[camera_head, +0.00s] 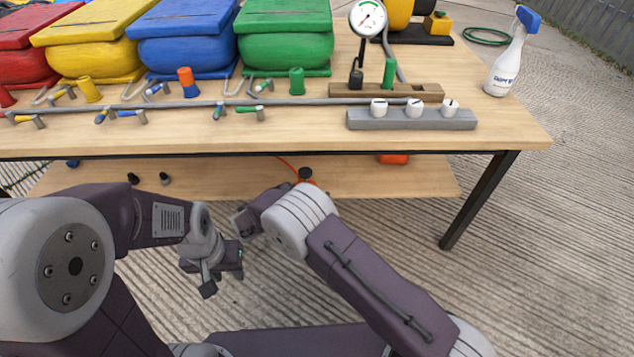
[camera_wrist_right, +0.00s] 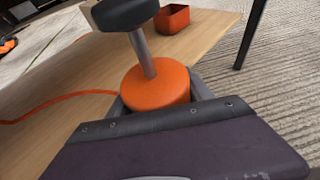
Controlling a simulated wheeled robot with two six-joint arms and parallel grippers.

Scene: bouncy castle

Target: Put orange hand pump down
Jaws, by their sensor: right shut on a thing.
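The orange hand pump (camera_wrist_right: 155,84) has a round orange body, a grey shaft and a black handle. My right gripper (camera_wrist_right: 158,98) is shut around its body, with a grey finger showing on each side. The pump is tilted in this view, at the lower wooden shelf; whether its base touches the shelf is hidden. In the head view the pump's black handle (camera_head: 305,174) shows just beyond my right arm, which hides the right gripper. My left gripper (camera_head: 222,283) hangs open and empty in front of the lower shelf.
The lower shelf (camera_head: 400,182) holds an orange open box (camera_wrist_right: 172,19) and small black items (camera_head: 149,179). An orange hose (camera_wrist_right: 60,101) runs left from the pump. The tabletop (camera_head: 300,140) above carries coloured bags, valves, a gauge and a spray bottle (camera_head: 508,60).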

